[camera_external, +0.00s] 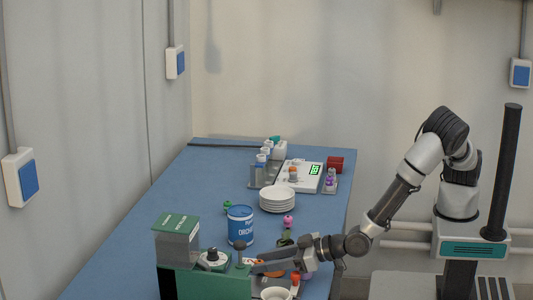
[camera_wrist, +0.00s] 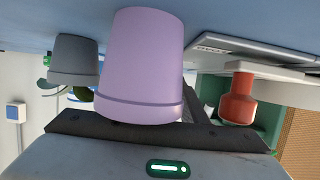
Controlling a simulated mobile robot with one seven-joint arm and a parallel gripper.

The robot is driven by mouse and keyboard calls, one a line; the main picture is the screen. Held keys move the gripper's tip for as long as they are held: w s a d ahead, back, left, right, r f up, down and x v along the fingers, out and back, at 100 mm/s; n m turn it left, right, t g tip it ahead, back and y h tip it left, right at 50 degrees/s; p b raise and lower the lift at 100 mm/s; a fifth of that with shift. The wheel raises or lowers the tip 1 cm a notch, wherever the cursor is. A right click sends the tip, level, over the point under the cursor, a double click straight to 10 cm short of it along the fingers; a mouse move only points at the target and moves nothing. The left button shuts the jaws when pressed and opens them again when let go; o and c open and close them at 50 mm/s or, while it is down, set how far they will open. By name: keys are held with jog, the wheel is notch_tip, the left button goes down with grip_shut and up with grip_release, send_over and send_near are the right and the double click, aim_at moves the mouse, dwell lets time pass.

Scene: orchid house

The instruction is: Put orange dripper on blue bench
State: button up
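A small orange-red piece (camera_external: 295,278), which looks like the orange dripper, stands at the near right end of the blue bench (camera_external: 150,227), just below my gripper in the external view. A similar orange-red piece with a narrow and a wide part shows at the right of the wrist view (camera_wrist: 238,104), apart from my fingers. My gripper (camera_external: 254,266) is low over the near end, pointing left. Its fingers look spread with nothing between them. A purple pot (camera_wrist: 142,65) fills the middle of the wrist view and hides part of a finger.
The wrist picture is upside down. A grey pot (camera_wrist: 74,60) stands left of the purple one.

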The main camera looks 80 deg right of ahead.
jog(key=shift+r, duration=0.1)
jog(key=shift+s+r, duration=0.1)
jog(key=shift+r, duration=0.05)
jog(key=p+v, duration=0.2)
jog(key=v, duration=0.9)
jog(key=shift+s+r, duration=0.1)
jog(key=shift+s, duration=0.3)
